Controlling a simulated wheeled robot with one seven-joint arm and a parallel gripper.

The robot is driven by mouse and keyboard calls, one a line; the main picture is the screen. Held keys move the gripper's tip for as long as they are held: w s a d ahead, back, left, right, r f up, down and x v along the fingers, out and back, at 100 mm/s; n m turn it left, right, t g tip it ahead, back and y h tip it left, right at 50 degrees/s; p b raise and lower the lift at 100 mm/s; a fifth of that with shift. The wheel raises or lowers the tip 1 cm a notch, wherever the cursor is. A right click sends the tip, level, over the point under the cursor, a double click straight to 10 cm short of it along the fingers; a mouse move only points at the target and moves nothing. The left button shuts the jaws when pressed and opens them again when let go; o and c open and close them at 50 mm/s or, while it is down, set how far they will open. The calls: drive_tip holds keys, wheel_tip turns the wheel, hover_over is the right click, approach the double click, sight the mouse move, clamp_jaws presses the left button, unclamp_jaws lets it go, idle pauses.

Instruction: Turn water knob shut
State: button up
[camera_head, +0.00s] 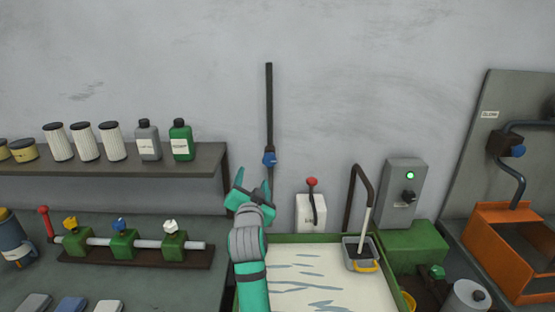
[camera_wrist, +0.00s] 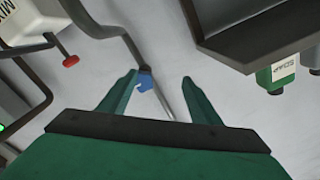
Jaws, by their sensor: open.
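A small blue knob (camera_head: 270,158) sits on a dark vertical pipe on the wall, above the back of the basin. In the wrist view the blue knob (camera_wrist: 144,82) appears between my fingertips, closer to the left finger, with its dark pipe running past. My gripper (camera_head: 253,178) is just below and slightly left of the knob in the head view, fingers pointing up toward it. My gripper (camera_wrist: 160,76) is open and empty in the wrist view. Contact with the knob is not visible. No label on this knob is readable.
A shelf (camera_head: 110,160) with bottles and jars is at left, its end close to my gripper. A white box with a red-knobbed lever (camera_head: 312,183) is to the right. A green basin (camera_head: 310,239) lies below.

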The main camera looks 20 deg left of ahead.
drive_tip(key=m, duration=0.1)
approach(270, 160)
drive_tip(key=w+h, duration=0.1)
drive_tip(key=x, duration=1)
drive_tip(key=shift+w+a, duration=0.15)
drive_tip(key=shift+a, duration=0.25)
drive_tip(key=c, duration=1.1)
